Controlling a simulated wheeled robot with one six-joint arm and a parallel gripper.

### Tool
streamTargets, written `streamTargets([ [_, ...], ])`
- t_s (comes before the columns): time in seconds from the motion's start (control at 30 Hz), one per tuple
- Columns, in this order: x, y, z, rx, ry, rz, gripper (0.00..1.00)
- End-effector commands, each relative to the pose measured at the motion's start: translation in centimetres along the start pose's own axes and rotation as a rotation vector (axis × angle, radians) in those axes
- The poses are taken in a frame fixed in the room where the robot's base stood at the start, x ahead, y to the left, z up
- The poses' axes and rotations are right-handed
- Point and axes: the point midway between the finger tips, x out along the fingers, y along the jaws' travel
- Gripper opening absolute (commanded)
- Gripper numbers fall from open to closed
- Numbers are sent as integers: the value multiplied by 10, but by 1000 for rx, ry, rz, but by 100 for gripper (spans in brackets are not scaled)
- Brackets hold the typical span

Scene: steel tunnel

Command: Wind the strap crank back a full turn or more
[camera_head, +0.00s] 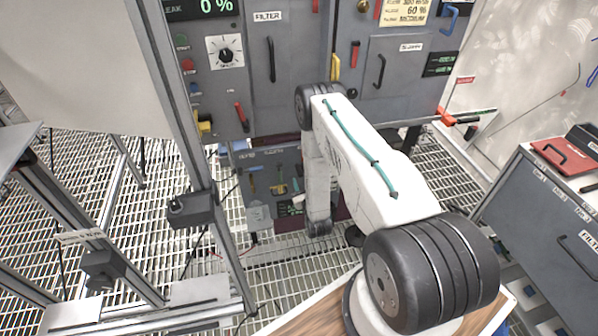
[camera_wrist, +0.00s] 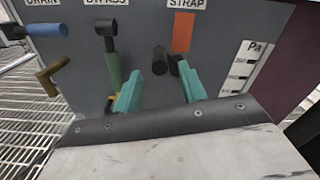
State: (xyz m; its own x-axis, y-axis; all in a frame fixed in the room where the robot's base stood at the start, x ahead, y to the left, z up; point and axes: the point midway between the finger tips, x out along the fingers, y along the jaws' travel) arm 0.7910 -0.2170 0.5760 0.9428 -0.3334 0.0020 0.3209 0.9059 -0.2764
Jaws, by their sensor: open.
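In the wrist view, the strap crank (camera_wrist: 160,60) shows as short black cylinders on the grey panel, under the STRAP label (camera_wrist: 187,3) and an orange-red strap (camera_wrist: 182,32). My gripper (camera_wrist: 158,69) is open, with one teal finger left of the crank and the other at its right side. The black handle shows between the fingertips; the right fingertip overlaps the crank's right part. I cannot tell whether either finger touches it. In the head view, my arm reaches down to the low panel (camera_head: 262,180) and the crank cannot be made out.
Left of the crank are a green-and-black bypass lever (camera_wrist: 112,65), a blue drain handle (camera_wrist: 45,30) and a brass handle (camera_wrist: 53,75). A Pa scale (camera_wrist: 245,72) stands to the right. A metal frame (camera_head: 180,110) stands left of my arm; a grey cabinet (camera_head: 545,225) stands right.

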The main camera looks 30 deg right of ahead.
Motion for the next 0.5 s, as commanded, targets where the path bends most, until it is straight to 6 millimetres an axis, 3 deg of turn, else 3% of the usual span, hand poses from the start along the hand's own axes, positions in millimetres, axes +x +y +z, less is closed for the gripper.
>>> streamTargets([
  [0.3,50,0,0,-3,-1,0,41],
  [0.5,62,0,0,-3,1,0,41],
])
